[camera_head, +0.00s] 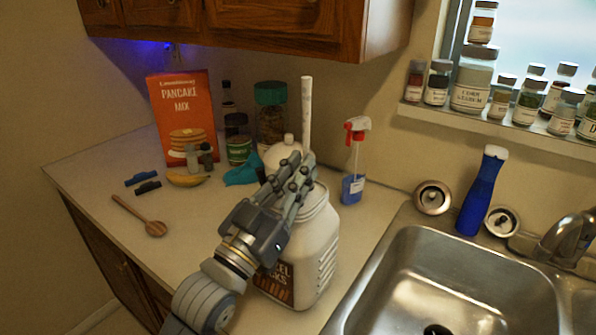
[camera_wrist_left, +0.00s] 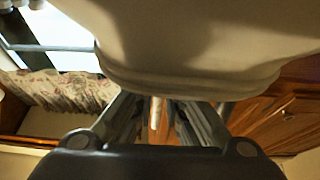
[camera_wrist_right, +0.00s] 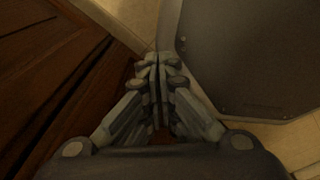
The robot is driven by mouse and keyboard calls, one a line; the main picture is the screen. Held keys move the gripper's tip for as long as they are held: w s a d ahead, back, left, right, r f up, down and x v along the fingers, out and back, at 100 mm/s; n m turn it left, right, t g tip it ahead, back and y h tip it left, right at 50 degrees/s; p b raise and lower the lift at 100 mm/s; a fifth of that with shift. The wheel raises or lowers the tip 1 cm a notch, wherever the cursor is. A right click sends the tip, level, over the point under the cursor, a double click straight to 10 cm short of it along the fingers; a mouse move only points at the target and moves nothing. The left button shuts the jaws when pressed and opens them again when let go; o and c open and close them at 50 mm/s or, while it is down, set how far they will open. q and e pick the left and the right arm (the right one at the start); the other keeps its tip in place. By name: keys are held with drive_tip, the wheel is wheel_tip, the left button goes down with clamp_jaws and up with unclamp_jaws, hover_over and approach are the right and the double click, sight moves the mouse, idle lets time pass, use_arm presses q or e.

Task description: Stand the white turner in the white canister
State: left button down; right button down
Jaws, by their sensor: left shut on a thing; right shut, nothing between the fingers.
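The white canister (camera_head: 318,245) stands upright on the counter beside the sink, with a dark label low on its front. My left gripper (camera_head: 300,168) is shut on the white turner (camera_head: 306,108) over the canister's mouth. The turner's pale shaft points up above the fingers; its lower part is hidden behind the gripper, so I cannot tell whether it is inside the canister. In the left wrist view the turner (camera_wrist_left: 155,113) shows between the fingers, close to the canister's pale rim (camera_wrist_left: 190,85). My right gripper (camera_wrist_right: 158,65) is shut and empty, near brown wood panels.
A spray bottle (camera_head: 354,165) stands right of the canister, and a white knobbed object (camera_head: 285,148) behind it. Left are a pancake mix box (camera_head: 182,115), a banana (camera_head: 187,181) and a wooden spoon (camera_head: 142,218). The sink (camera_head: 440,275) is right. Bare counter lies at the left front.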

use_arm(q)
drive_tip(key=c, duration=1.6)
unclamp_jaws()
drive_tip(key=shift+o, duration=0.2)
drive_tip(key=v, duration=1.2)
